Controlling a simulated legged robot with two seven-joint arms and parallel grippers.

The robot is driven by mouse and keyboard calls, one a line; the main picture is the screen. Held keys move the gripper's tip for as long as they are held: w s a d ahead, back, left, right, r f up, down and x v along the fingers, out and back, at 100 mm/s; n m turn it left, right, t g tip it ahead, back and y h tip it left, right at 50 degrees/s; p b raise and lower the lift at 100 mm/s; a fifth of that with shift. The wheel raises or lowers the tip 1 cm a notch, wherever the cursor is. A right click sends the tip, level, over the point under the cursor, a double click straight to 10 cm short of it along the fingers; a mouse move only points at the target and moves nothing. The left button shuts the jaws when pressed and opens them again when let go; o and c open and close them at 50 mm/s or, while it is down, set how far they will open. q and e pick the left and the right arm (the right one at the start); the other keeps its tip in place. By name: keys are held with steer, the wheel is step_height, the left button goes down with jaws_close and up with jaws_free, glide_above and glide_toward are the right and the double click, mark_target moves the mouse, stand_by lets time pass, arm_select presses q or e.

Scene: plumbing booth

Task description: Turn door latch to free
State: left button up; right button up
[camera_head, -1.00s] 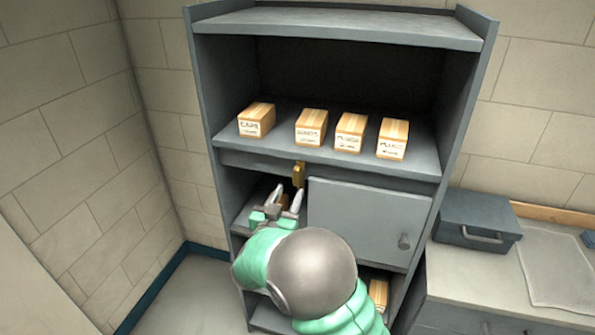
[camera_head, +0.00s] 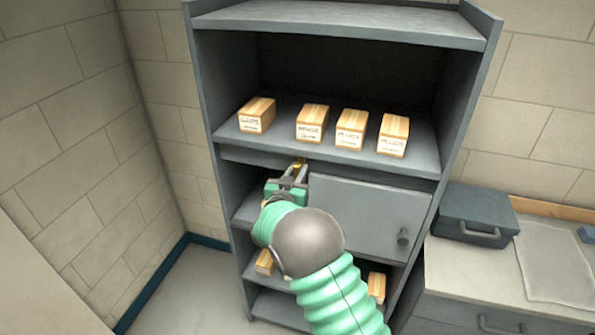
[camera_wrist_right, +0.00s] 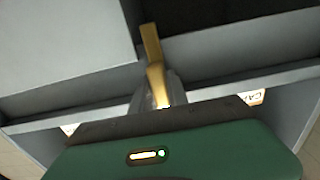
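The brass door latch (camera_head: 299,163) is on the cabinet's front rail, just beyond the upper left corner of the grey door (camera_head: 368,220). In the right wrist view the latch (camera_wrist_right: 152,58) is a narrow bar standing slightly tilted at the door's edge. My right gripper (camera_head: 295,172) reaches up to the latch. Its grey fingers (camera_wrist_right: 160,92) lie close on both sides of the bar's near end and look shut on it. The fingers and the green gripper body hide part of the latch. The door looks closed. My left gripper is not in view.
Several labelled boxes (camera_head: 352,129) stand on the shelf above. The compartment left of the door is open. A grey toolbox (camera_head: 478,215) stands on the counter at right.

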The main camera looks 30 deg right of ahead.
jaws_close()
stand_by(0.9)
